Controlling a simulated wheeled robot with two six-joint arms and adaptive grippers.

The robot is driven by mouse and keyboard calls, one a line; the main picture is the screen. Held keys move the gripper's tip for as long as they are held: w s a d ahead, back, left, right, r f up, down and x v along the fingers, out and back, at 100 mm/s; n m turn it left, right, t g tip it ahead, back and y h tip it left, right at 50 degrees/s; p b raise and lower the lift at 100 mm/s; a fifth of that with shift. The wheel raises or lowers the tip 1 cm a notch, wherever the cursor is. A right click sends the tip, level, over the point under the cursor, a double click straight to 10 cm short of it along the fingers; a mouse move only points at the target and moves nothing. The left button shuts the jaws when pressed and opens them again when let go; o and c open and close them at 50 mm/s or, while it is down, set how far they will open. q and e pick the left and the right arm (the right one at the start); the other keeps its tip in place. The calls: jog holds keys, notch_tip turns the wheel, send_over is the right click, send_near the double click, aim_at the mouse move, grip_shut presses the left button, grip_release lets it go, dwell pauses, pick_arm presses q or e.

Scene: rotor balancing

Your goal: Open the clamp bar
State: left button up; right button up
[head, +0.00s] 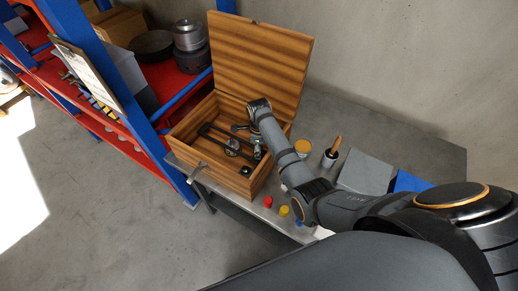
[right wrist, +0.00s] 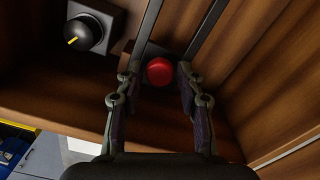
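The wooden box (head: 199,161) stands open on the table, holding dark metal bars (head: 222,141). I cannot tell which part is the clamp bar. In the right wrist view, two dark bars (right wrist: 207,32) run away from a dark block with a round red knob (right wrist: 159,70). My right gripper (right wrist: 157,76) is open, its fingertips on either side of the red knob with gaps showing. My left gripper is not in view.
The raised lid (head: 262,62) stands behind the box. Red, yellow and blue small pieces lie on the table near the red one (head: 267,201). A wooden-handled tool (head: 332,152) and grey plate (head: 365,173) are right. A blue-and-red shelf (head: 150,125) is left.

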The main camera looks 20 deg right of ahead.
grip_shut()
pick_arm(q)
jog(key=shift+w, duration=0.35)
pick_arm(e)
jog(key=shift+r, duration=0.15)
jog(key=shift+w+r, duration=0.1)
jog(key=shift+r, duration=0.15)
pick_arm(q)
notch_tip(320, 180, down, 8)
jog(key=b, duration=0.8)
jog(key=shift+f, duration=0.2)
pick_arm(e)
jog(key=w+a+r+g+h, duration=0.1)
jog(key=w+a+r, duration=0.1)
jog(key=r, duration=0.6)
jog(key=w+a+r+g+h, duration=0.1)
jog(key=w+a+r+g, duration=0.1)
jog(key=r, duration=0.5)
jog(key=shift+w+a+r+h, duration=0.35)
jog(key=shift+w+a, duration=0.3)
jog(key=shift+w, duration=0.5)
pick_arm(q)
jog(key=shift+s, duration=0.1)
